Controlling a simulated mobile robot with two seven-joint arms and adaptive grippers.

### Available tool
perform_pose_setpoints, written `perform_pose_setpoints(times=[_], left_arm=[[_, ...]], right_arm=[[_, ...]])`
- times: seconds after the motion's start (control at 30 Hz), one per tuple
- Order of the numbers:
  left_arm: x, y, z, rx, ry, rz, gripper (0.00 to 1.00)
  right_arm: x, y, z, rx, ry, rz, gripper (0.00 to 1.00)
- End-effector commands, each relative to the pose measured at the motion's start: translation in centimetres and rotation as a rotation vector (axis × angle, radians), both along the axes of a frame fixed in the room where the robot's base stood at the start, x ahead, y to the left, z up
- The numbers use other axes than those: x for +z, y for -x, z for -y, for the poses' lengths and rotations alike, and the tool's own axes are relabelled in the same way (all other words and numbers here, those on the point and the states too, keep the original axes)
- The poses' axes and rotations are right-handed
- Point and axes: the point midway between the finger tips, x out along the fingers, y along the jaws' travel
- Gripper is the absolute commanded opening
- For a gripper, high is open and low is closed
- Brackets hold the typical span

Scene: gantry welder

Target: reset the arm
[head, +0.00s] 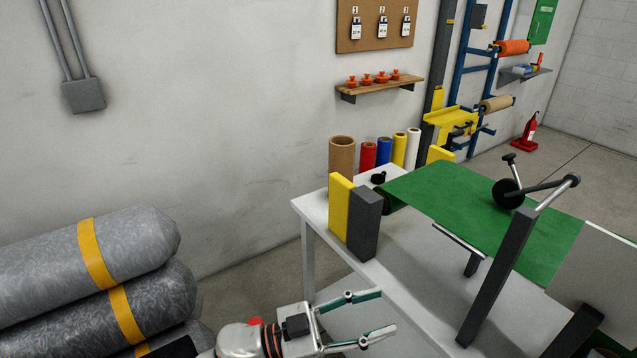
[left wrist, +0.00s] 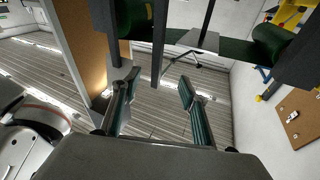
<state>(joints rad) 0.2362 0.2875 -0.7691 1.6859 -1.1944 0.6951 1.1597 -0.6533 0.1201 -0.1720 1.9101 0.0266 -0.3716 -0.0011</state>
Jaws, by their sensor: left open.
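My left gripper (head: 372,316) comes in at the bottom of the head view, pointing right. Its two fingers are spread apart with nothing between them. It is beside the near left edge of the white table (head: 405,245) in that picture. In the left wrist view the left gripper (left wrist: 158,88) also shows open and empty, with grey floor visible between its fingers. My right gripper does not show in either view.
A green sheet (head: 455,205) and a yellow and grey block pair (head: 363,222) are on the table. A dark post (head: 497,275) rises at the right. Large grey rolls (head: 60,255) with yellow bands lie at left. Wall shelf (head: 380,87) stands behind.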

Motion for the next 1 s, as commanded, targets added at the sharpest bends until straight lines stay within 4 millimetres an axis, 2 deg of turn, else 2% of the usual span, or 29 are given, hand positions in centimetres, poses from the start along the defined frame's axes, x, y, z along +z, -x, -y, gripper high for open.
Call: perform_pose_setpoints(times=[0.07,0.17,0.27,0.3,0.37,0.5,0.6,0.7,0.83,0.9,1.0], left_arm=[[-0.4,-1.7,-2.4,0.179,0.067,-0.021,0.44],[-2.4,-3.9,-6.5,0.411,0.087,-0.056,0.44],[-6.1,-5.0,-11.5,0.633,0.041,-0.120,0.44],[-8.0,-5.0,-13.6,0.714,0.007,-0.151,0.44],[-10.9,-4.6,-16.6,0.818,-0.056,-0.200,0.44],[-17.8,-1.7,-22.7,0.991,-0.232,-0.323,0.44],[-22.2,1.6,-26.4,1.060,-0.365,-0.414,0.44],[-25.6,5.1,-29.1,1.093,-0.482,-0.490,0.44],[-28.3,8.5,-31.3,1.102,-0.587,-0.556,0.44],[-29.1,9.6,-31.9,1.102,-0.618,-0.577,0.44],[-29.5,10.3,-32.2,1.100,-0.637,-0.589,0.44]], right_arm=[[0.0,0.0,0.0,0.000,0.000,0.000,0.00],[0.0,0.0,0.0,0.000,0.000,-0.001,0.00],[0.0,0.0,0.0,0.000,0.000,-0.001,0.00],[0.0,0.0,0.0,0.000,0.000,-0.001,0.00],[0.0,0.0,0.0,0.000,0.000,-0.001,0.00],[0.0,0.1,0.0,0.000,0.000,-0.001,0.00],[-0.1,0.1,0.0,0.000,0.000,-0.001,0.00],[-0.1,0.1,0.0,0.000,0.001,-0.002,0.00],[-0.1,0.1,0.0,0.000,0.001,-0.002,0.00],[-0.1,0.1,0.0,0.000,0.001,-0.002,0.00],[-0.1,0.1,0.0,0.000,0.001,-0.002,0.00]])
